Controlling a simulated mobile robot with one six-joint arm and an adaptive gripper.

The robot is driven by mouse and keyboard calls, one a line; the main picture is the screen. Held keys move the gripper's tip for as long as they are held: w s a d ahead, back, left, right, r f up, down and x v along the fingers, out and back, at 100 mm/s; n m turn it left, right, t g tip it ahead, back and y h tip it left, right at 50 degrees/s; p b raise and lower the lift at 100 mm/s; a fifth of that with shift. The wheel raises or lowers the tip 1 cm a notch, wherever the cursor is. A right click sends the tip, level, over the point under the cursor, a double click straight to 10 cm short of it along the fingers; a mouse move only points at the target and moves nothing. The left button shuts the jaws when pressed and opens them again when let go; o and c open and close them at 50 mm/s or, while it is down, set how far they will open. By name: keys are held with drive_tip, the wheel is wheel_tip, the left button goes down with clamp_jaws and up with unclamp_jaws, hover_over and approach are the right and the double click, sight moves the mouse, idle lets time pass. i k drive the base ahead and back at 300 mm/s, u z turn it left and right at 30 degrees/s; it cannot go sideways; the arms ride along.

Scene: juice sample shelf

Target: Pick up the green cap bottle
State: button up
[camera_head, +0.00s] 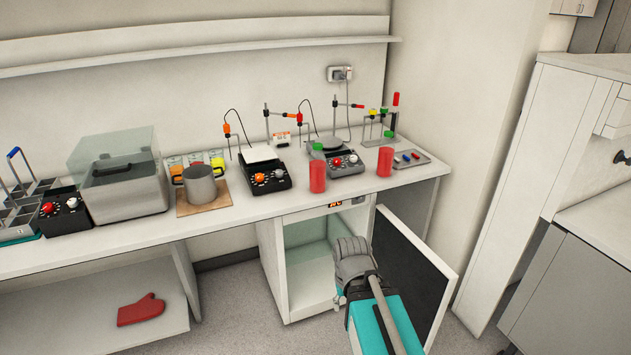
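A red cylindrical bottle (317,177) stands upright near the front edge of the bench, and a dull green piece (317,150) shows at its top; I cannot tell for sure that this is its cap. A second red bottle (385,162) stands to its right, with no green visible on it. My gripper (345,292) is in front of and below the bench top, before the open cabinet and apart from both bottles. Its fingers are small and unclear, so its opening cannot be told.
A cabinet door (412,275) is swung open below the bench, right of my gripper. A pot (201,188) and a clear-lidded bath (122,190) stand left. A red mitt (141,310) lies on the lower shelf.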

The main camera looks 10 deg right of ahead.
sight(317, 160)
drive_tip(key=k, duration=1.35)
drive_tip(key=z, duration=0.4)
drive_tip(key=i, duration=1)
drive_tip(key=z, duration=0.35)
drive_tip(key=i, duration=1.5)
drive_tip(key=u, duration=0.7)
